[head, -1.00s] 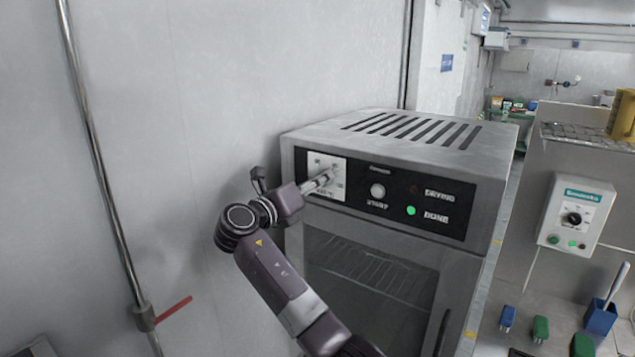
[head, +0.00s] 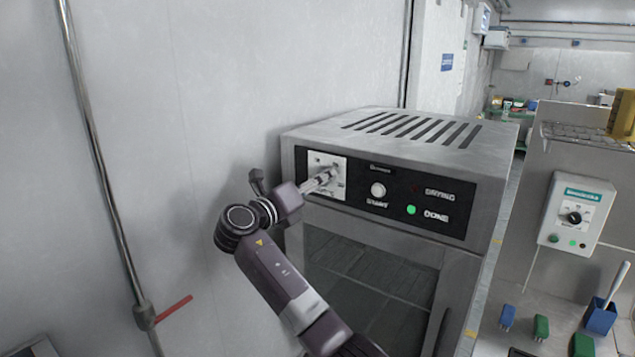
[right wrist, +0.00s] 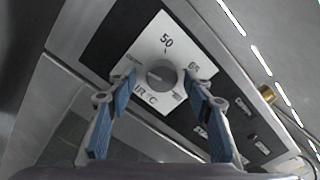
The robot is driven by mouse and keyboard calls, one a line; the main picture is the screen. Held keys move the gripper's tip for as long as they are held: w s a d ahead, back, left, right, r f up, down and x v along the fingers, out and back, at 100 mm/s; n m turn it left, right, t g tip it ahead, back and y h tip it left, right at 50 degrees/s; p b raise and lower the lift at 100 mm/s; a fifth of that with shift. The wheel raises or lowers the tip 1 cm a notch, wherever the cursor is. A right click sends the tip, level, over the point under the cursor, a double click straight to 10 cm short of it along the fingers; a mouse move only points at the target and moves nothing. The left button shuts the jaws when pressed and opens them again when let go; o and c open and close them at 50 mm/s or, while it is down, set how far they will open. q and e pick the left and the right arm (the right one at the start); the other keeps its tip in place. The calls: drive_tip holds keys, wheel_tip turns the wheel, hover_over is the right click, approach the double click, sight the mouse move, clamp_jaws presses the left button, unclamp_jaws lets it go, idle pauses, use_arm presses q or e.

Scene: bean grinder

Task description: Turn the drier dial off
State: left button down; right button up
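The drier (head: 410,190) is a grey metal box with a slotted top and a black front panel. Its round grey dial (right wrist: 161,74) sits on a white plate (right wrist: 145,50) marked "50" and "°C". In the head view the gripper covers the dial on its plate (head: 314,160). My right gripper (head: 332,174) is at the dial. In the right wrist view its blue-padded fingers (right wrist: 160,82) are open, one on each side of the dial, with gaps visible. I cannot tell the dial's pointer position. My left gripper is not in view.
A start button (head: 378,190) and a lit green DONE light (head: 411,210) are right of the dial. A pipe with a red lever (head: 174,309) runs along the left wall. A white control box (head: 577,214) stands at right.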

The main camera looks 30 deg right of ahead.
drive_tip(key=shift+r, duration=0.1)
drive_tip(key=v, duration=1.2)
